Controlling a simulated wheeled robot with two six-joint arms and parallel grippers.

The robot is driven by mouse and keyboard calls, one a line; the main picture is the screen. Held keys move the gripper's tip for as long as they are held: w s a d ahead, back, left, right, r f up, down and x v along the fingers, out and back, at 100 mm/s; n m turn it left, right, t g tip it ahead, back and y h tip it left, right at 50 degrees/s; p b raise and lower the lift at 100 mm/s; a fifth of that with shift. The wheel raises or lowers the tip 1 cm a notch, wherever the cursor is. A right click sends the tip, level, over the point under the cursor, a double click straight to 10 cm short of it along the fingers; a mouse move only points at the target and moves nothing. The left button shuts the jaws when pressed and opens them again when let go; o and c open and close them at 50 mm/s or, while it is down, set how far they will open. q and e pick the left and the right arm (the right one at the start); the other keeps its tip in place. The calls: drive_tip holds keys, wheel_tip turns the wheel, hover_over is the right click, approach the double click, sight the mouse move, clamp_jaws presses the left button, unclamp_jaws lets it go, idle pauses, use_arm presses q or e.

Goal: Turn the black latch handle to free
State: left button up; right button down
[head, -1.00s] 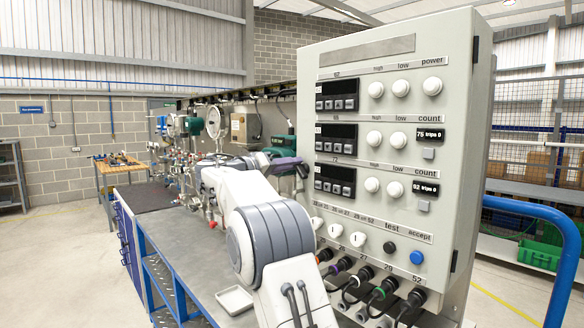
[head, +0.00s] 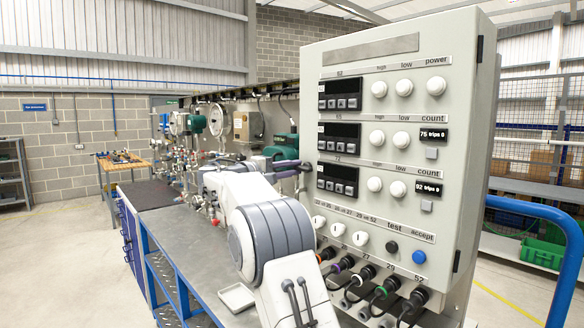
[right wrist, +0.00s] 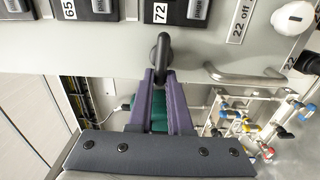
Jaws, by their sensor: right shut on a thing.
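The black latch handle (right wrist: 162,50) shows in the right wrist view, at the edge of the grey panel. Its lower part goes between the purple fingers of my right gripper (right wrist: 160,76), which is shut on it. In the head view my right gripper (head: 291,167) reaches the left edge of the grey gauge panel (head: 460,130). There the handle is small and mostly hidden by the fingers. My left gripper is not in view.
A metal bar handle (right wrist: 243,76) sits right of the latch in the right wrist view. Piping with coloured valves (right wrist: 262,120) lies beyond. In the head view, cables hang below the panel, a white tray (head: 237,297) lies on the bench and a blue rail (head: 540,209) stands at right.

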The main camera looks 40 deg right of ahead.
drive_tip(key=shift+s+d+f, duration=0.1)
drive_tip(key=shift+s+f, duration=0.1)
drive_tip(key=shift+f, duration=0.1)
drive_tip(key=c, duration=1.1)
unclamp_jaws()
drive_tip(key=shift+o, duration=1.3)
drive_tip(key=shift+s+d+r, duration=0.1)
drive_tip(key=shift+r, duration=0.05)
drive_tip(key=shift+a, duration=0.2)
drive_tip(key=a+b, duration=0.3)
drive_tip(key=a, duration=0.7)
drive_tip(key=shift+s, duration=0.3)
drive_tip(key=shift+a, duration=0.1)
